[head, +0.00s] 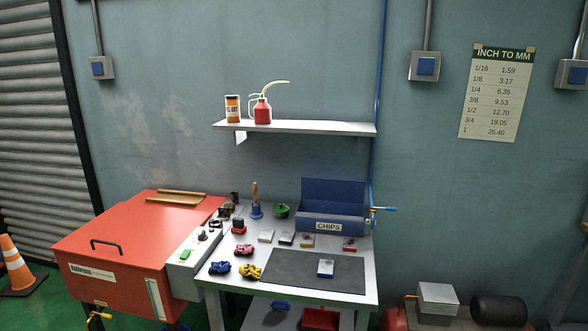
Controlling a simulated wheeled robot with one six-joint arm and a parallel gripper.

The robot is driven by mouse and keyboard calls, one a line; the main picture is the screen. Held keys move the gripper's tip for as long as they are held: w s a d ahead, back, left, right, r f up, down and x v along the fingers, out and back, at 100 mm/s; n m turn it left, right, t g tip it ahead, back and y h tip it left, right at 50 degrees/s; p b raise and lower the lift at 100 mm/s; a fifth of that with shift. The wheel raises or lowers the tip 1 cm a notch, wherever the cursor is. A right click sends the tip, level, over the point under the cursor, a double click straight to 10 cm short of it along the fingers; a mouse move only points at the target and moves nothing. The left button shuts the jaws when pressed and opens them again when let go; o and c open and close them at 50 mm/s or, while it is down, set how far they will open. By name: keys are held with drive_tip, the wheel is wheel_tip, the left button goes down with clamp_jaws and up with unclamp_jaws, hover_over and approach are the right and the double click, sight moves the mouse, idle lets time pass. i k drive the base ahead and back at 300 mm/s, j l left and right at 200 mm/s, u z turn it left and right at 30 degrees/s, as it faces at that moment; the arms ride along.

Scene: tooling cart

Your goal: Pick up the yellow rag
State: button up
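The yellow rag (249,271) is a small crumpled cloth on the grey cart top (235,284), near its front edge. It lies at the left edge of the dark mat (310,272). A pink rag (244,250) lies just behind it, and a blue rag (219,267) lies to its left. The yellow rag is unobstructed in the head view. My gripper is not in view.
A blue CHIPS bin (333,218) stands at the back right of the cart. A red cabinet (130,245) adjoins on the left. A shelf (300,128) hangs above.

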sight(247, 270)
drive_tip(key=i+j+z, duration=0.3)
drive_tip(key=i+j, duration=0.15)
drive_tip(key=i+j+z, duration=0.2)
drive_tip(key=j, duration=0.25)
drive_tip(key=i+j+z, duration=0.15)
drive_tip(key=j, duration=0.15)
drive_tip(key=i+j+z, duration=0.15)
drive_tip(key=j, duration=0.25)
